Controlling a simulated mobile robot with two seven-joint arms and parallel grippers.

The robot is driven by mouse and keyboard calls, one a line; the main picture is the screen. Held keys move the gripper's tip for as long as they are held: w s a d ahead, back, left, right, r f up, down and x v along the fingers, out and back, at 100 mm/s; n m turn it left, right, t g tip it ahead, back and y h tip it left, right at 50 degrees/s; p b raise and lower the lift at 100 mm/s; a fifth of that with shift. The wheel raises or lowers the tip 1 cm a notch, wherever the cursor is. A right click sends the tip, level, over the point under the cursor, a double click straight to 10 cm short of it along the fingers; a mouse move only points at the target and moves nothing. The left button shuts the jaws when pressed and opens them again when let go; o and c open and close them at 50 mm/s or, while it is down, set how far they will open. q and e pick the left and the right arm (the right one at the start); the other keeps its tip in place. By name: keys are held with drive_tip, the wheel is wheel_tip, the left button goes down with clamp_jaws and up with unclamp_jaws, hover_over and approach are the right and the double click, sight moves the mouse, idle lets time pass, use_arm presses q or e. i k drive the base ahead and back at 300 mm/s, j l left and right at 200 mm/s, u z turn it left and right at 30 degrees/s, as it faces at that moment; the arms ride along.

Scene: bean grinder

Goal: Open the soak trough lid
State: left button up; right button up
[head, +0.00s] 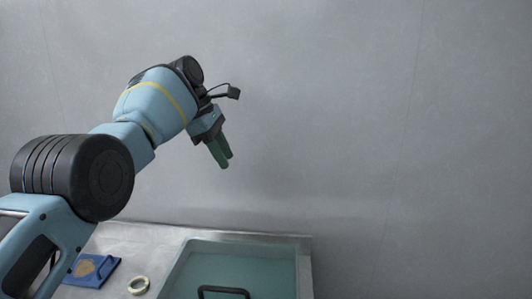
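The near part of both is cut off by the bottom edge. My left gripper (224,164), with green fingers pointing down, hangs in the air well above the trough, apart from the handle. Its fingers overlap from this angle, so their gap cannot be judged. Nothing shows held in it. My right gripper is out of view.
A blue board (108,267) with a tan patch and a pale ring (138,285) lie on the metal counter (140,238) left of the trough. A plain grey wall (380,120) stands behind. The air around my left gripper is clear.

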sight(236, 291)
drive_tip(key=k, duration=1.45)
